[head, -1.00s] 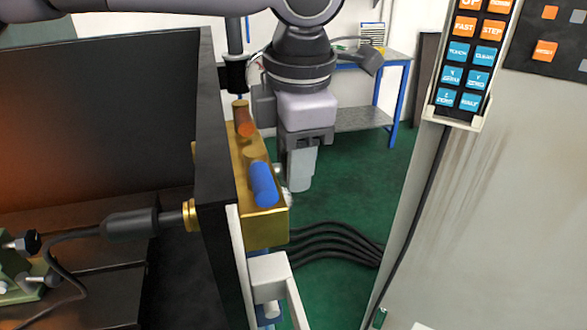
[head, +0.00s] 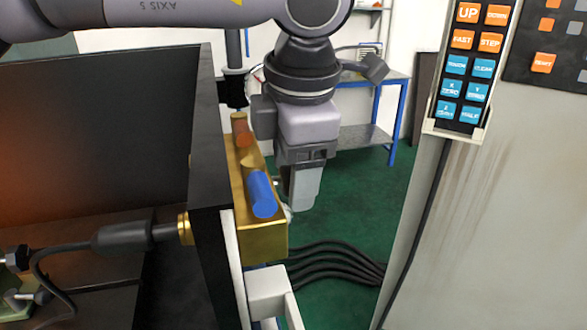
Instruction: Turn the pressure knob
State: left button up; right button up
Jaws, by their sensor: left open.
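A brass block (head: 262,239) is fixed to the right side of a black upright panel (head: 207,160). It carries a blue cylindrical knob (head: 262,194) at the near end and an orange-red one (head: 241,131) at the far end. Which one is the pressure knob is not marked. A small pale round part (head: 288,214) shows at the block's right side, mostly hidden. My left gripper (head: 303,190) points down just right of the block, behind the blue knob in the picture. It is open; the gap between its fingers is hard to see, and contact with the block cannot be told. My right gripper is out of view.
A light grey bracket (head: 268,291) stands below the block. Dark cables (head: 335,262) run across the green floor to a grey cabinet (head: 480,230) with a button pendant (head: 466,70). A blue-legged bench (head: 375,120) stands behind. Floor between block and cabinet is otherwise open.

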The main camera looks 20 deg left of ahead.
pick_arm(q)
jog(key=v, duration=0.6)
jog(key=shift+r, duration=0.4)
jog(key=shift+s+d, duration=0.1)
jog(key=shift+d, duration=0.05)
jog(key=shift+s, duration=0.1)
